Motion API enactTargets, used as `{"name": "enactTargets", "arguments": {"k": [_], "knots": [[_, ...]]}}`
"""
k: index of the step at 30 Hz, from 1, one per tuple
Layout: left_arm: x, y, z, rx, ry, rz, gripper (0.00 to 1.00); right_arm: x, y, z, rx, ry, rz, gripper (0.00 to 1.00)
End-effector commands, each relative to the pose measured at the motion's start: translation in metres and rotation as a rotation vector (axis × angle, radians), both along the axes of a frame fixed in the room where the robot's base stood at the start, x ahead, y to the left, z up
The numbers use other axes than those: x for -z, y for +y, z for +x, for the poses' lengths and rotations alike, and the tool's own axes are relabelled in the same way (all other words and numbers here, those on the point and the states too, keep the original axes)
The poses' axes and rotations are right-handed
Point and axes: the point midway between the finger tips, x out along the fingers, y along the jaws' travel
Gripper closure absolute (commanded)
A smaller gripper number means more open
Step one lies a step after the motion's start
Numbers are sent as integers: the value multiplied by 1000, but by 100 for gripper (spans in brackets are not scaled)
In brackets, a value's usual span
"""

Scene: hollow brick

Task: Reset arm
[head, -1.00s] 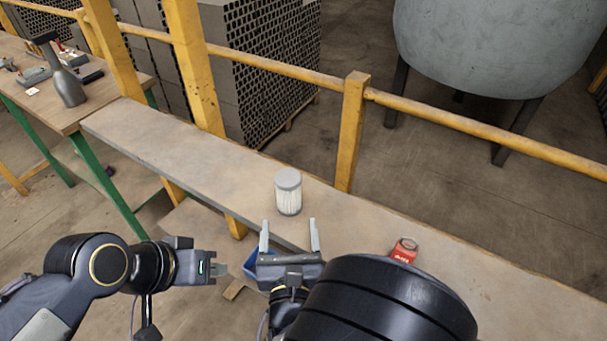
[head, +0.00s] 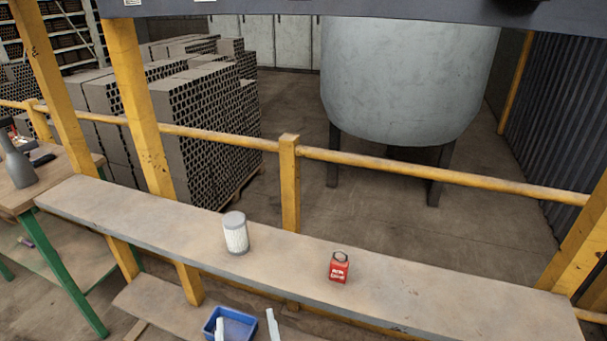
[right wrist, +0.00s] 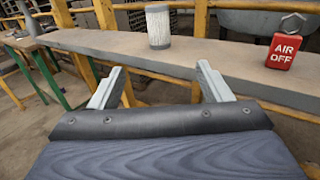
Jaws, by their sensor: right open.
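My right gripper (head: 246,328) shows only its two pale fingertips at the bottom edge of the head view. In the right wrist view its fingers (right wrist: 160,88) stand wide apart with nothing between them. It is in front of and below the grey bench (head: 420,285), apart from it. My left gripper is out of the head view. The rest of my right arm is also out of that view.
On the bench stand a white ribbed canister with grey lid (head: 235,234) and a red "AIR OFF" tag block (head: 339,267). A blue bin (head: 232,322) sits below. Yellow railing (head: 290,185) runs behind. A wooden table with a spray bottle (head: 18,163) is left.

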Motion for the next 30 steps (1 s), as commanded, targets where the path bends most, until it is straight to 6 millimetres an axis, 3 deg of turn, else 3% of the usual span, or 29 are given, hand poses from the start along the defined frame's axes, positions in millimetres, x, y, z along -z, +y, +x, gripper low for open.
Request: {"name": "enactTargets", "arguments": {"k": [11,17,20,23,25,27,30], "knots": [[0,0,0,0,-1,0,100,-11,-67,29,262,116,167,29],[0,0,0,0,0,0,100,-12,-133,42,514,227,341,29],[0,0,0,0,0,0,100,-9,-178,41,689,305,474,29],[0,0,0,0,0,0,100,-1,-236,29,936,407,679,29],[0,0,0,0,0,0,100,8,-275,10,1136,487,871,29],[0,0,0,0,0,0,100,17,-304,-16,1334,562,1087,29],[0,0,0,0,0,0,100,26,-326,-54,1577,646,1420,29]]}}
